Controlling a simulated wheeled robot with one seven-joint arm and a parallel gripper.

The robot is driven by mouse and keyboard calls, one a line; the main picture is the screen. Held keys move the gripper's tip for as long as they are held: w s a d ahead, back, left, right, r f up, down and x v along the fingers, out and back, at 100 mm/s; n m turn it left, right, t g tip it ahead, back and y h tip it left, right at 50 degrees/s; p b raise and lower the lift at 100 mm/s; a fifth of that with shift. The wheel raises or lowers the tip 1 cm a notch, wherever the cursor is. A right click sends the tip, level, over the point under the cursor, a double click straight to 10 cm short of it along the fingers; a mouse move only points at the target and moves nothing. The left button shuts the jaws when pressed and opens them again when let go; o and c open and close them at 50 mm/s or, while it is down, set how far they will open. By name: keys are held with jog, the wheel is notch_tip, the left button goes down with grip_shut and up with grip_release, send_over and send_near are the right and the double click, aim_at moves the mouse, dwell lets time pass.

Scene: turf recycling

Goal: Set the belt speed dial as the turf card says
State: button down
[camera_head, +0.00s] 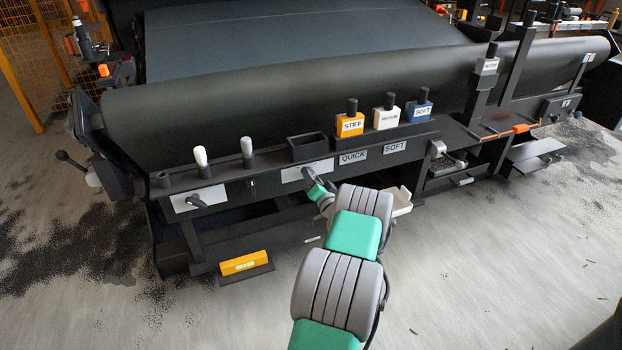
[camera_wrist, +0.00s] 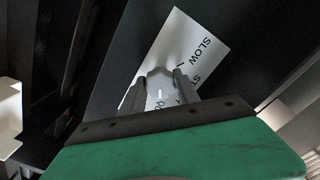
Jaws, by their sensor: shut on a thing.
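The dial plate (camera_head: 296,175) is a white label on the front rail; it fills the middle of the wrist view (camera_wrist: 215,28), turned at a slant. It reads SLOW at its upper right, with partly covered words below. My gripper (camera_head: 312,180) reaches this plate. In the wrist view my gripper (camera_wrist: 160,88) is shut on the grey dial knob (camera_wrist: 160,76). A short pale mark shows near the knob, close to letters "QU"; the exact pointer setting is hard to tell. Grey cards reading QUICK (camera_head: 353,157) and SOFT (camera_head: 395,147) are on the rail to the right.
Blocks marked STIFF (camera_head: 350,124), MEDIUM (camera_head: 387,118) and SOFT (camera_head: 419,110) stand on the ledge above. An open dark bin (camera_head: 307,147) sits left of them. Another white plate (camera_head: 198,199) carries a dark knob. A yellow block (camera_head: 244,262) is low in front.

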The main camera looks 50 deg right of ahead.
jog(key=shift+m, duration=0.3)
jog(key=c, duration=0.9)
grip_release()
jog(key=p+v, duration=0.1)
jog(key=v, duration=0.6)
jog(key=shift+s+a+p, duration=0.2)
jog(key=shift+s+p, duration=0.15)
